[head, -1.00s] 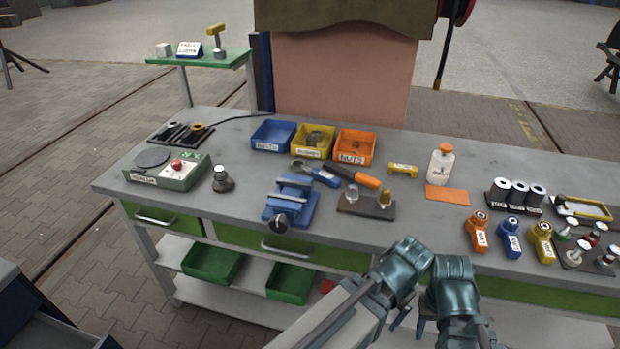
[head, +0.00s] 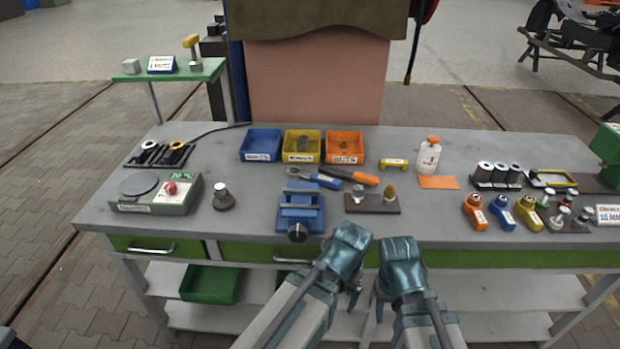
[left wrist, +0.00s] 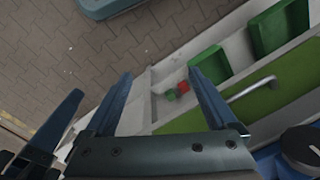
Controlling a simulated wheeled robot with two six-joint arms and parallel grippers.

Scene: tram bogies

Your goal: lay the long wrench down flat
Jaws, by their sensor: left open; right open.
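A wrench with a grey open head and blue handle (head: 318,179) lies on the bench behind the blue vise (head: 301,207). A dark tool with an orange handle (head: 364,178) lies against or beside it; I cannot tell whether they touch, or which is the long wrench. My left gripper (head: 353,298) hangs in front of the bench edge, apart from both tools. In the left wrist view its two fingers (left wrist: 158,76) are spread with nothing between them. My right gripper (head: 378,308) hangs beside it, open, its fingers partly hidden by its wrist.
Blue, yellow and orange bins (head: 345,146) stand behind the tools. A small holder (head: 372,205) with two knobs stands right of the vise. A white bottle (head: 429,156) and orange pad are further right. Green bins (left wrist: 211,62) sit on the shelf below.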

